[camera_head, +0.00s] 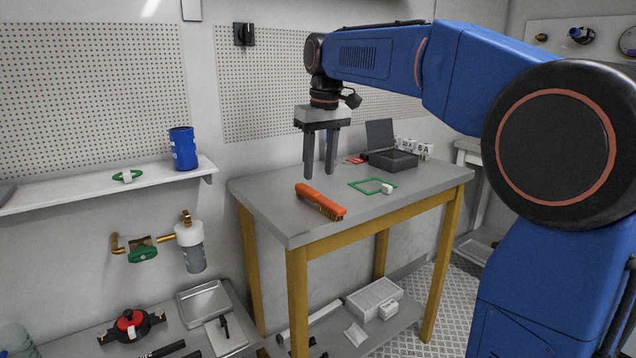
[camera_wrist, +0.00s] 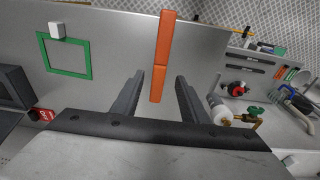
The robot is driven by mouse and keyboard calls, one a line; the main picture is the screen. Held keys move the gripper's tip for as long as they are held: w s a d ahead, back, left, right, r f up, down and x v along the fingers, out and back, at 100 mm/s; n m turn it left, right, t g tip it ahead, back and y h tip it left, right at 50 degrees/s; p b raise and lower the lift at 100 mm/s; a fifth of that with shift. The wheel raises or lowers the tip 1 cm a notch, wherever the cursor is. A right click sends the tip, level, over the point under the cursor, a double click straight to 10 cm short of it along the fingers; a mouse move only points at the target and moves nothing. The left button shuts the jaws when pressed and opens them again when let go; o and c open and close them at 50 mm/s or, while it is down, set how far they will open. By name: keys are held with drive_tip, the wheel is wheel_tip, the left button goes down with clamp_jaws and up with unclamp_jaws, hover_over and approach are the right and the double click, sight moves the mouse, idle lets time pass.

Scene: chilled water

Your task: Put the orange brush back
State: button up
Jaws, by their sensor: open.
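The orange brush (camera_head: 322,201) lies on the grey table top near its front left edge, bristles toward the right end. In the wrist view the brush (camera_wrist: 161,55) shows as a long orange bar, its near end between and beyond the fingertips. My gripper (camera_head: 319,176) points down above the table, behind the brush, open and empty. In the wrist view its two fingers (camera_wrist: 157,88) stand apart, with nothing between them touching. A green square outline (camera_head: 373,186) is on the table to the right, with a small white block (camera_head: 387,189) at its edge.
A dark open box (camera_head: 393,159) and a small red item (camera_head: 355,160) are at the table's back. A wall shelf (camera_head: 97,189) at left holds a blue cup (camera_head: 183,148) and a green ring (camera_head: 127,176). A lower shelf holds white boxes (camera_head: 374,300).

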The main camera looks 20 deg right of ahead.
drive_tip(key=shift+s+d+r, duration=0.1)
drive_tip(key=shift+s+r, duration=0.1)
drive_tip(key=shift+r, duration=1.1)
drive_tip(key=shift+s+r, duration=0.15)
drive_tip(key=shift+r, duration=1.15)
drive_tip(key=shift+m+t, duration=0.4)
drive_tip(key=s+f, duration=0.1)
drive_tip(key=s, duration=0.1)
drive_tip(key=s+d+f, duration=0.1)
drive_tip(key=s, duration=0.2)
drive_tip(key=s+d+f, duration=0.1)
drive_tip(key=s, duration=0.1)
drive_tip(key=shift+s+d+f, duration=0.1)
drive_tip(key=shift+s+f, duration=0.25)
drive_tip(key=shift+f, duration=0.05)
drive_tip(key=s+d+f+m+t, duration=0.1)
drive_tip(key=s+d+f, duration=0.1)
drive_tip(key=s+f, duration=1)
drive_tip(key=s+d+f+m+t, duration=0.1)
drive_tip(key=s+d+f, duration=0.1)
drive_tip(key=s+f, duration=1)
drive_tip(key=shift+s+d+f+m+t, duration=0.2)
drive_tip(key=shift+f+m+t, duration=0.15)
drive_tip(key=shift+f, duration=0.2)
